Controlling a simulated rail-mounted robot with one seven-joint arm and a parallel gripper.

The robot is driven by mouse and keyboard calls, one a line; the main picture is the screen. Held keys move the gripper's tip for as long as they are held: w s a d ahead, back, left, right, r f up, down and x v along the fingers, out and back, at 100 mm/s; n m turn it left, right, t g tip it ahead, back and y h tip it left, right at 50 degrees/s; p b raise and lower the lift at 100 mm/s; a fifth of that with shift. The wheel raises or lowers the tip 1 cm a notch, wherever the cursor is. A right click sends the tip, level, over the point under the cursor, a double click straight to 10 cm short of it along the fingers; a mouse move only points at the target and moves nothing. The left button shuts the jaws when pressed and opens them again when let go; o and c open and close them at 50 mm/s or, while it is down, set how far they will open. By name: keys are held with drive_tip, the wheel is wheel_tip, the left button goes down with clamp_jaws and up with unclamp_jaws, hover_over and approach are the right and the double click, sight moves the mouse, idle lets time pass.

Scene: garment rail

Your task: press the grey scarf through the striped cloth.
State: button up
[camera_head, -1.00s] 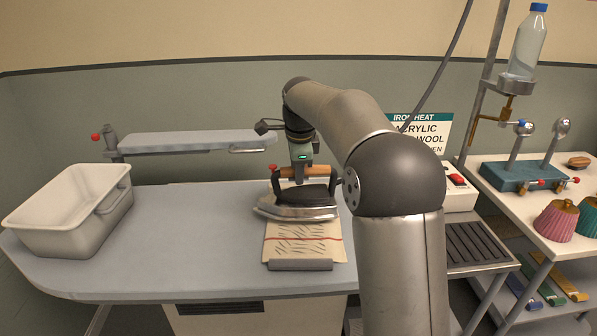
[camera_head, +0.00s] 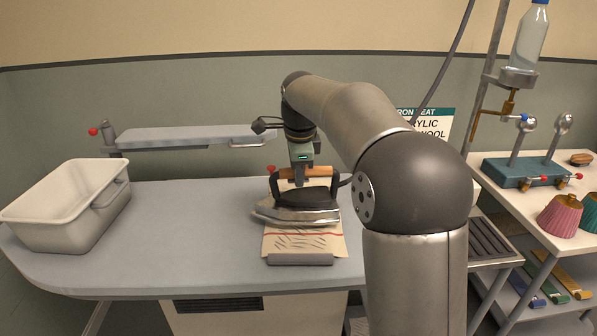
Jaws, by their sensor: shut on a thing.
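My gripper (camera_head: 301,172) is shut on the wooden handle (camera_head: 320,172) of a dark iron with a silver sole (camera_head: 298,214). The iron is level over the back part of the striped cloth (camera_head: 305,245), its tip pointing left, and appears to rest on it. The cloth is beige with a red stripe and dark wavy marks. It lies on the grey-blue ironing board (camera_head: 190,225). A grey edge (camera_head: 300,259) shows along the cloth's front; I cannot tell whether it is the scarf. The rest of what lies under the cloth is hidden.
A white basin (camera_head: 65,205) stands on the board's left end. A narrow sleeve board (camera_head: 190,136) is behind. A heat sign (camera_head: 432,128) and a side table (camera_head: 510,195) with a blue-based stand (camera_head: 525,172) are at right. The board between basin and cloth is clear.

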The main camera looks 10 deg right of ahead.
drive_tip(key=shift+f+b, duration=0.6)
drive_tip(key=shift+f, duration=0.3)
drive_tip(key=shift+s+f, duration=0.1)
drive_tip(key=shift+f, duration=0.2)
idle(2.1)
drive_tip(key=shift+r, duration=0.15)
drive_tip(key=shift+r+p, duration=1.05)
drive_tip(key=shift+r, duration=0.15)
drive_tip(key=shift+s+a+f+b, duration=0.1)
drive_tip(key=shift+s+a+b, duration=0.05)
drive_tip(key=shift+s+b, duration=0.35)
drive_tip(key=shift+s+a+b, duration=0.1)
drive_tip(key=shift+s+b, duration=0.2)
drive_tip(key=shift+s, duration=0.3)
drive_tip(key=shift+s+a+b, duration=0.25)
drive_tip(key=shift+s+b, duration=0.25)
drive_tip(key=shift+s, duration=0.65)
drive_tip(key=shift+s+a+b, duration=0.2)
drive_tip(key=shift+s+b, duration=0.25)
drive_tip(key=shift+s, duration=0.65)
drive_tip(key=shift+s+f+b, duration=0.1)
drive_tip(key=shift+f+b, duration=0.65)
drive_tip(key=shift+f, duration=0.4)
